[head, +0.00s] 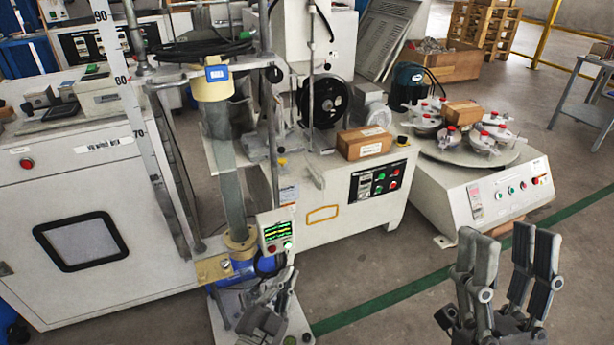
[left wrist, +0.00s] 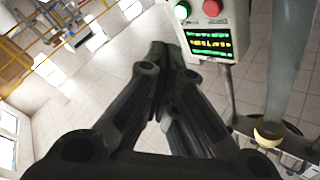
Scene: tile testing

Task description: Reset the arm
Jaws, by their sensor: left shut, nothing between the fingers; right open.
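My left gripper (head: 285,285) is low in the middle of the head view, just below a small control box (head: 277,236) with a lit green display. In the left wrist view its fingers (left wrist: 158,62) come together with nothing between them, and the control box (left wrist: 210,40) with red and green buttons is close beyond them. I cannot tell whether the fingers touch the box. My right gripper (head: 507,240) is at the lower right of the head view, fingers pointing up and spread apart, empty, above the floor.
A vertical column tester (head: 228,180) stands directly behind the left gripper. A white machine with a cardboard box (head: 364,142) is at the centre, and a turntable machine (head: 490,190) is behind the right gripper. Open floor (head: 420,320) with a green line lies between the grippers.

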